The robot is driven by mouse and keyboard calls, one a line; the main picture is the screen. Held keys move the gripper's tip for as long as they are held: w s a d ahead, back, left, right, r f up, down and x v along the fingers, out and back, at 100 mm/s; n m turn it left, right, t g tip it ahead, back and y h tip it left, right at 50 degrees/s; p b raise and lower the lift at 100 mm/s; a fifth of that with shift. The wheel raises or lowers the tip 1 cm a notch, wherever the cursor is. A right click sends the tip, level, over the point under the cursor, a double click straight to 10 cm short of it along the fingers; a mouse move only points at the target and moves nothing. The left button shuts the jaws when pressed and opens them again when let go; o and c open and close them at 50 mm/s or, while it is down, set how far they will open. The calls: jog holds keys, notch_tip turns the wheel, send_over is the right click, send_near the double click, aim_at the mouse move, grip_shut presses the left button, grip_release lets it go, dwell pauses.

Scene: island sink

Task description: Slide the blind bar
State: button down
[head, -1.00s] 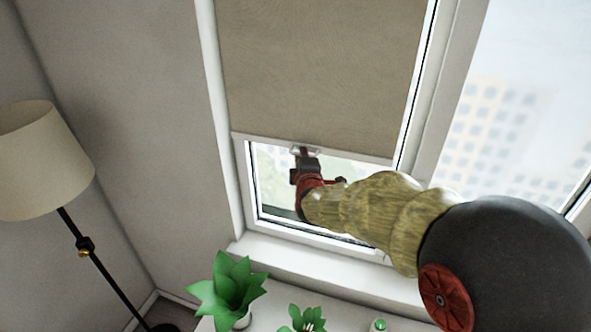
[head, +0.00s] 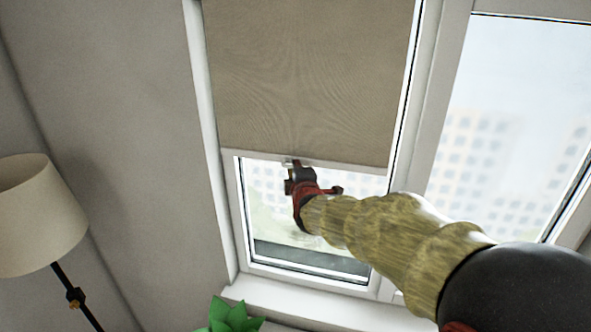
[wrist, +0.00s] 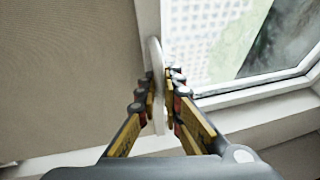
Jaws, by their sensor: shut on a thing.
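The blind bar (head: 345,168) is a thin white strip along the lower edge of the beige roller blind (head: 305,75), which covers the upper part of the left window pane. In the wrist view the bar (wrist: 147,25) runs upright in the picture beside the blind fabric (wrist: 70,75). My gripper (head: 292,166) is at the bar's small handle, left of the bar's middle. In the wrist view my gripper's fingers (wrist: 163,88) sit on both sides of the white handle (wrist: 156,62) and are shut on it. The fingers partly hide the handle.
Glass (head: 265,200) shows below the bar, with the white window sill (head: 310,305) beneath. A floor lamp (head: 38,215) stands at the left. A green plant (head: 232,316) is at the bottom edge. A bare window pane (head: 515,120) is at the right.

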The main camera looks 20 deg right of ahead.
jog(key=c, duration=1.9)
grip_release()
jog(key=v, duration=1.2)
